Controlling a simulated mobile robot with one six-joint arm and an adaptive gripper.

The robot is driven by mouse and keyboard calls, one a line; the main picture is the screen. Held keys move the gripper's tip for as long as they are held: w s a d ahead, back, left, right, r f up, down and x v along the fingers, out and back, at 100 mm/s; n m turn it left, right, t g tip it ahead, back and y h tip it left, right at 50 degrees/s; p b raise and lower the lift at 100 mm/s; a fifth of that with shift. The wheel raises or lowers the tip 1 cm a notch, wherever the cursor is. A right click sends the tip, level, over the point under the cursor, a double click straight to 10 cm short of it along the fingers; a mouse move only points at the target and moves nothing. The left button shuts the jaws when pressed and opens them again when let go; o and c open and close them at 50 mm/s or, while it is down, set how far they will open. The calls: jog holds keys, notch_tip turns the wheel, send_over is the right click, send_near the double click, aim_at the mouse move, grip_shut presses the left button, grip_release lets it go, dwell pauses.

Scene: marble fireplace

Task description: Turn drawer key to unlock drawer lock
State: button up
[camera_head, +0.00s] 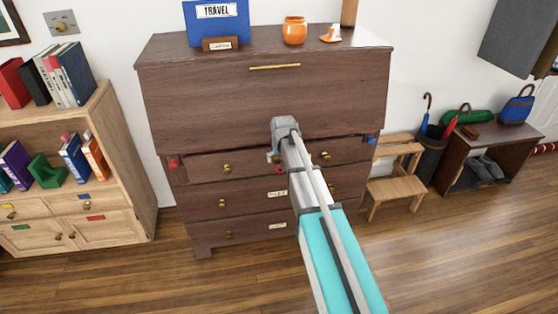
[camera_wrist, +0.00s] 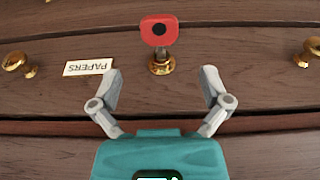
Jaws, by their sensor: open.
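A key with a red head (camera_wrist: 158,30) sits in a round brass lock (camera_wrist: 161,64) on a drawer front. In the wrist view the lock is beside a label reading PAPERS (camera_wrist: 88,67), which appears upside down. My gripper (camera_wrist: 161,80) is open and empty, with its two fingers spread to either side below the key. The fingers do not appear to touch the key. In the head view the dark wooden desk (camera_head: 230,110) stands ahead, and the red key head (camera_head: 280,170) shows small beside my gripper (camera_head: 273,157). My arm hides the middle of the drawer fronts.
Brass knobs flank the lock, one left (camera_wrist: 15,62) and one right (camera_wrist: 312,46). A wooden bookshelf (camera_head: 100,130) stands left of the desk and a step stool (camera_head: 397,188) right. A blue TRAVEL book (camera_head: 215,30) and an orange jar (camera_head: 294,30) are on top.

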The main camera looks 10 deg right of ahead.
aim_at(279, 166)
jog(key=shift+b+x, duration=2.05)
jog(key=shift+x, duration=0.4)
jog(key=c, duration=1.2)
